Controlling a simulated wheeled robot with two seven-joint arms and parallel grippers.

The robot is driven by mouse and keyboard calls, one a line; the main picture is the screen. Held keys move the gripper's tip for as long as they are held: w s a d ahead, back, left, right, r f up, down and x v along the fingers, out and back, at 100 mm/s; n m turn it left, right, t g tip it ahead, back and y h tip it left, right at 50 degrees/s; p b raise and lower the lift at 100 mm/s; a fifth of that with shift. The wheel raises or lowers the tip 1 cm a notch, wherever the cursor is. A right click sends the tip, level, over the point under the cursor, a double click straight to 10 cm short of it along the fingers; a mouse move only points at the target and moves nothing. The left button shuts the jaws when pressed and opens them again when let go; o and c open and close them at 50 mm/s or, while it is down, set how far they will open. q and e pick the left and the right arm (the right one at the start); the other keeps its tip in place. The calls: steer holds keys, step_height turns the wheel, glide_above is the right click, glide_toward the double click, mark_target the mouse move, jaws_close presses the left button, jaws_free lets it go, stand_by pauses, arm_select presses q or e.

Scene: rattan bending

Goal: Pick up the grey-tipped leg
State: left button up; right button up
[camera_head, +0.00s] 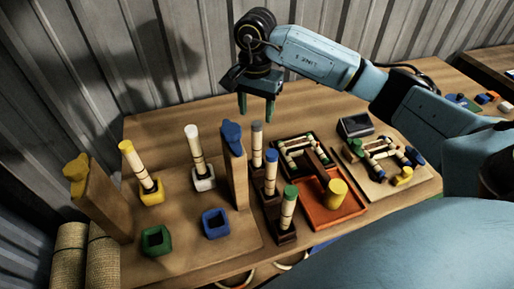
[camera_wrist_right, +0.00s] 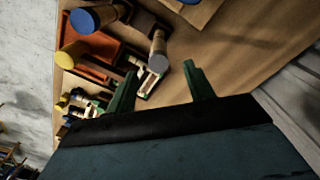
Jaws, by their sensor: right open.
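The grey-tipped leg (camera_head: 257,143) stands upright in a dark rack, the farthest of three legs there. It also shows in the right wrist view (camera_wrist_right: 158,47), with its grey tip toward the camera. My right gripper (camera_head: 256,108) is open and empty. Its green fingers point down, just above the grey tip in the head view. In the right wrist view the leg lies beyond the gap between the fingertips (camera_wrist_right: 160,74), apart from them. My left gripper is not in view.
A blue-tipped leg (camera_head: 270,172) and a green-tipped leg (camera_head: 288,208) stand nearer in the rack. A tall blue-topped post (camera_head: 236,170) is close on the left. An orange tray (camera_head: 318,217) with a yellow cylinder (camera_head: 336,194) lies right. The table behind the rack is mostly clear.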

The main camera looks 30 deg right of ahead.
mark_target(257, 123)
steer(key=shift+f+p, duration=0.7)
steer(key=shift+f, duration=2.4)
steer(key=shift+d, duration=0.1)
jaws_close()
